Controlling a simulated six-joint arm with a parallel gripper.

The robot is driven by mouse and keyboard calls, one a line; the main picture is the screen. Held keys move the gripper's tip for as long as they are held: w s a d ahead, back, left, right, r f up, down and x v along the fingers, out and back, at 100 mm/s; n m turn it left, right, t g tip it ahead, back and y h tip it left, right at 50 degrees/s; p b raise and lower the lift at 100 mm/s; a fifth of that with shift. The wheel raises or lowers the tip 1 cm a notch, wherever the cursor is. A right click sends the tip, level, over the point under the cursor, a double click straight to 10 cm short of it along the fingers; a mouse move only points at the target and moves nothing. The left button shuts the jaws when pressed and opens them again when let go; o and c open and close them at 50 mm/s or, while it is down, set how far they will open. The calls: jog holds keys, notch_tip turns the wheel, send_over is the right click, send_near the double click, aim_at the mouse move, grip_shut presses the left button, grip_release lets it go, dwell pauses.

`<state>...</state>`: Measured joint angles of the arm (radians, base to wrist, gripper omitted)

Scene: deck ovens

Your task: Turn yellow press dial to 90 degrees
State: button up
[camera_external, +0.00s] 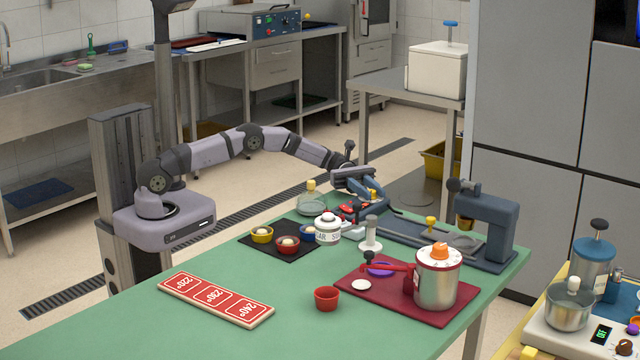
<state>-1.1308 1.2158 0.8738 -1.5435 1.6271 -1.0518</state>
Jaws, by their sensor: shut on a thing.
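The blue-grey press (487,222) stands at the far right corner of the green table, its long base reaching left towards my gripper. A yellow knob (431,222) on a short post stands up from this base, apart from my gripper. My gripper (374,199) is low over the left end of the base, shut on a small yellow knob (373,194) that shows between its fingers. Which yellow knob is the dial, and its angle, I cannot tell from this view. The fingertips are partly hidden by the arm's end.
A red-and-black item (350,211) lies just left of my gripper. A white sugar jar (328,229) and a white-based stamp (370,234) stand in front. A steel pot (436,278) stands on a red mat (363,300).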

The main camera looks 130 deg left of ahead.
dwell(0.4)
jog(key=o, duration=1)
jog(key=shift+o, duration=0.2)
jog(key=shift+b+v, duration=0.6)
jog(key=shift+v, duration=3.05)
